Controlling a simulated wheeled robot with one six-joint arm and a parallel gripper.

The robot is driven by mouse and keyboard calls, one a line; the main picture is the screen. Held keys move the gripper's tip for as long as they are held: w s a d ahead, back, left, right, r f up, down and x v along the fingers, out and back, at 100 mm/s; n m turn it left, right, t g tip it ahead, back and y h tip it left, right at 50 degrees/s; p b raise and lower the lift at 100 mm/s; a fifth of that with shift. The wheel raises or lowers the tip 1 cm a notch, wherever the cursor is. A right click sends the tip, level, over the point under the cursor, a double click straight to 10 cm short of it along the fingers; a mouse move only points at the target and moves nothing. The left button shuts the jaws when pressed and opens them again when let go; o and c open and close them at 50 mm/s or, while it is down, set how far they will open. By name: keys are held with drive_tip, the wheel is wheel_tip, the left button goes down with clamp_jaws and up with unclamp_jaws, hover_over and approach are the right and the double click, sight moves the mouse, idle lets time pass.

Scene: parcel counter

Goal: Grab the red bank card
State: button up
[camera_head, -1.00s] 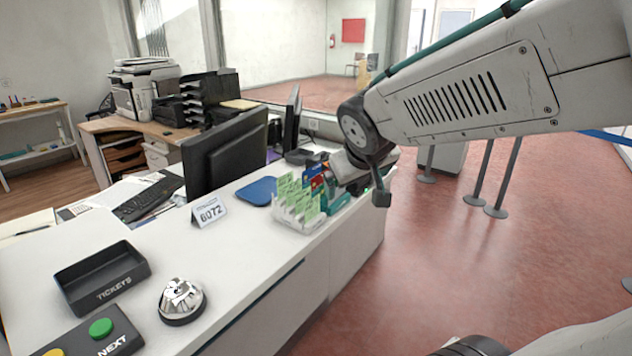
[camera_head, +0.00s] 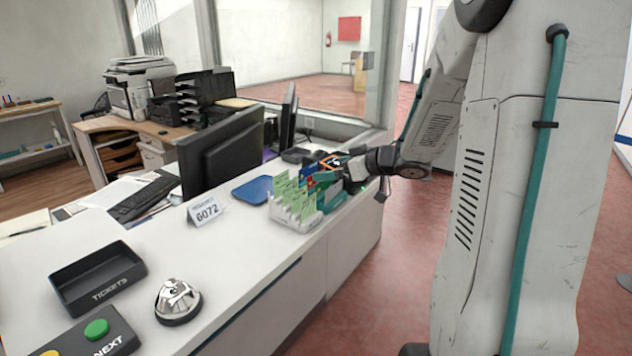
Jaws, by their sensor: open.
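My gripper (camera_head: 345,172) reaches in from the right, low over the far end of the white counter. It is open, but its fingertips are small and partly lost among the things there. It is just behind and right of a clear rack (camera_head: 297,217) that holds several green leaflets. Small blue and coloured cards (camera_head: 308,170) stand close to the gripper, behind the leaflets. I cannot make out for certain which of them is the red bank card; the leaflets and the gripper cover part of this group.
The white counter (camera_head: 235,248) carries a blue pad (camera_head: 254,190), a number sign (camera_head: 206,209), a black tickets tray (camera_head: 97,282), a bell (camera_head: 178,302) and a button box (camera_head: 112,338). A monitor (camera_head: 222,155) stands behind. Open floor lies right of the counter.

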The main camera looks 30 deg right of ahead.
drive_tip(key=x, duration=0.5)
drive_tip(key=shift+f, duration=0.3)
drive_tip(key=c, duration=1)
